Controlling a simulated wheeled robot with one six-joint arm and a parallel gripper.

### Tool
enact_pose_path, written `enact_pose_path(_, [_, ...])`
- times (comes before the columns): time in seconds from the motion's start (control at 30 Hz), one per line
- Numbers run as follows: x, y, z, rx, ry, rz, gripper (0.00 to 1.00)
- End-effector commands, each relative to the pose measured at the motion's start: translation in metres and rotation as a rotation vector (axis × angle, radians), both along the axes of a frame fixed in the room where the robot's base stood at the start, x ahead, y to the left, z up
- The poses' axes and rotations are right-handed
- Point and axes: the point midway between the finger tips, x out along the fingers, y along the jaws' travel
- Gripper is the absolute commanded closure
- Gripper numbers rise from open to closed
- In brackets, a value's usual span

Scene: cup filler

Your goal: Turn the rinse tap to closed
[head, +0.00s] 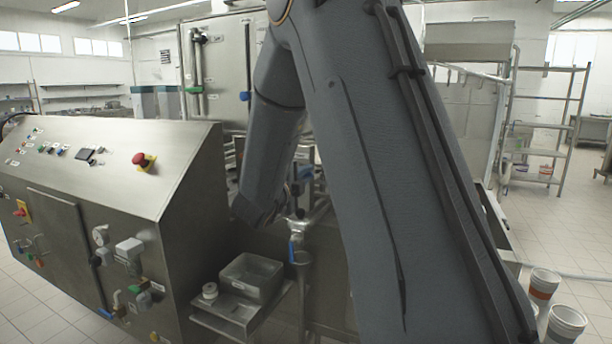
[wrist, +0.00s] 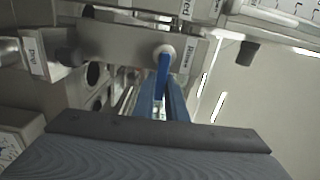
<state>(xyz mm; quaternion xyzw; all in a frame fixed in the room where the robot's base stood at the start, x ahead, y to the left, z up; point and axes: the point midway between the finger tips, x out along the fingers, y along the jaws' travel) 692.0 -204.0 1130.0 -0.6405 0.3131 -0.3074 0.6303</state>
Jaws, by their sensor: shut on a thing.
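The lever points down the picture, toward me. My gripper (wrist: 161,98) has its two narrow fingers on either side of the lever and is shut on it. The lever's lower end is hidden between the fingers. In the head view my arm reaches down to the machine and hides much of the middle. A blue-handled valve (head: 292,248) shows there beside my arm; I cannot tell whether it is the rinse tap.
A steel control cabinet (head: 85,170) with a red emergency button (head: 139,159) stands at left. A steel bin (head: 251,276) sits on a low shelf. Several cups stand at lower right, one of them white and orange (head: 567,322). A labelled bracket (wrist: 35,55) is left of the tap.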

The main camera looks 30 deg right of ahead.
Motion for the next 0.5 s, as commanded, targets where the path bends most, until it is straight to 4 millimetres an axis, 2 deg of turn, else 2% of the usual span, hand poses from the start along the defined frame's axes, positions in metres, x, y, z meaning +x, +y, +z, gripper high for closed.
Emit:
enact_pose_path(0.03, [0.0004,0.0003,0.0009,-0.002,-0.001,0.001,0.85])
enact_pose_path(0.13, [0.0004,0.0002,0.0008,-0.002,-0.001,0.001,0.7])
enact_pose_path(0.5, [-0.0024,0.0046,0.0004,0.0,-0.002,0.002,0.7])
